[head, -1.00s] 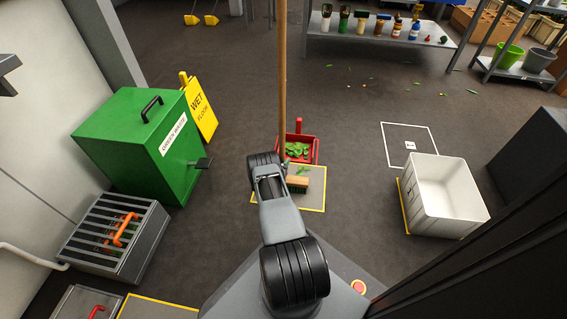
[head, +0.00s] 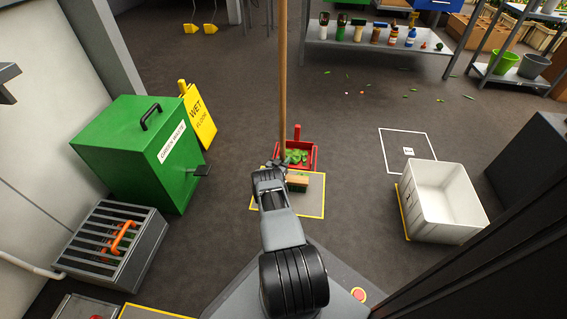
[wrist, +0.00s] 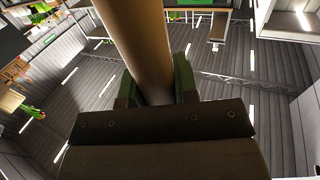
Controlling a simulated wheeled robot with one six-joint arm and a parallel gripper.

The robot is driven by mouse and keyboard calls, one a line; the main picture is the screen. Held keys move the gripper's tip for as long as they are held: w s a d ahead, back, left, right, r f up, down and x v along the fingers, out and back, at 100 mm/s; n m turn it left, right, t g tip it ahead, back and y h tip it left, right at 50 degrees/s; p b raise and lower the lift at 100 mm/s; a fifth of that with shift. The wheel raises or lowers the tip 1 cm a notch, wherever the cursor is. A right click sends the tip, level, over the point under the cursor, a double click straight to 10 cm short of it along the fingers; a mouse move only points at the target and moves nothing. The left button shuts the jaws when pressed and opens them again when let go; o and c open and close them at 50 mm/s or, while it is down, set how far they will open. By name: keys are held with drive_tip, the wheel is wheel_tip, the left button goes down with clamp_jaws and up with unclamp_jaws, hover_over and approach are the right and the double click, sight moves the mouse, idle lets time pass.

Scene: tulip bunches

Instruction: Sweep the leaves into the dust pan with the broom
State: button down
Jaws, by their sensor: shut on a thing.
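The broom's long wooden handle (head: 283,80) stands nearly upright, and its block-shaped head (head: 297,181) rests over the yellow-edged mat (head: 312,207). My gripper (head: 279,165) is shut on the handle low down. The wrist view shows the handle (wrist: 138,50) between the two green-sided fingers (wrist: 156,88). The red dust pan (head: 313,157) is just beyond the broom head, with its upright handle at the far side. Green leaves (head: 296,156) lie in it. My arm hides part of the mat and the floor left of the broom head.
A green waste bin (head: 130,160) and a yellow wet-floor sign (head: 200,115) stand left. A white crate (head: 447,203) stands right, near a white floor outline (head: 407,150). Scattered leaves (head: 405,97) lie on the floor before the back shelf (head: 375,47).

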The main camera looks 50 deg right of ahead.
drive_tip(key=shift+w+d, duration=0.15)
drive_tip(key=shift+d, duration=0.15)
drive_tip(key=shift+w+d+r, duration=0.1)
drive_tip(key=shift+w+d, duration=0.3)
drive_tip(key=shift+d, duration=0.2)
drive_tip(key=shift+w+d+r, duration=0.1)
drive_tip(key=shift+w+d, duration=0.3)
drive_tip(key=shift+d, duration=0.2)
wheel_tip(320, 180, up, 7)
drive_tip(key=p, duration=0.6)
